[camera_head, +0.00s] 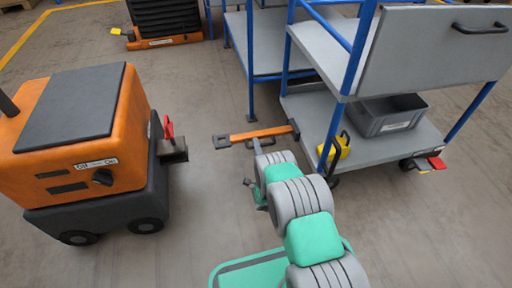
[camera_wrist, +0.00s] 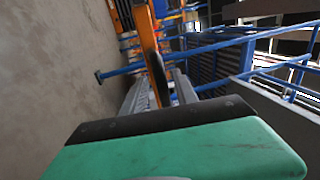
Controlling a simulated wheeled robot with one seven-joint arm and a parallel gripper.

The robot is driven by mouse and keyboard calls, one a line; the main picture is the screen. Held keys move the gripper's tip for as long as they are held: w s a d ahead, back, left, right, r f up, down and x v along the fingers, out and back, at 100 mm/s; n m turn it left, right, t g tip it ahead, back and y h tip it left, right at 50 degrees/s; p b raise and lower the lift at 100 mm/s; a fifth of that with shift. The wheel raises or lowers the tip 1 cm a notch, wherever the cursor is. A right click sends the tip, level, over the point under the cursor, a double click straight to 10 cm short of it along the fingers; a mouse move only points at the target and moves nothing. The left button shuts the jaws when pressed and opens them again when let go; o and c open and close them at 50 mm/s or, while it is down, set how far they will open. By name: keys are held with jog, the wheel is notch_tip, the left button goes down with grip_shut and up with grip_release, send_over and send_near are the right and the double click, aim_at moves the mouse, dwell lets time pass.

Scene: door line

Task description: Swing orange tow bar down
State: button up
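The orange tow bar (camera_head: 262,133) extends left from the low front of the blue-framed cart, with a dark grey eye at its free end. I cannot tell its exact height above the floor. My gripper (camera_head: 257,148) is at the near side of the bar, around its middle; my wrist partly hides the fingers. In the wrist view the orange bar (camera_wrist: 150,45) runs down between my two grey fingers (camera_wrist: 162,92). The fingers stand apart with the bar between them, and a dark gap shows by the right finger. A firm grip is not visible.
An orange tugger (camera_head: 75,150) with a red-handled hitch (camera_head: 170,145) stands left of the bar. The grey-shelved cart (camera_head: 345,95) carries a grey bin (camera_head: 388,115) and a yellow part (camera_head: 338,150).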

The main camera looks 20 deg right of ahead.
jog(key=shift+s+d, duration=0.1)
jog(key=s+f+p, duration=0.1)
jog(key=s+p, duration=0.2)
jog(key=s, duration=0.4)
jog(key=shift+s+f, duration=0.25)
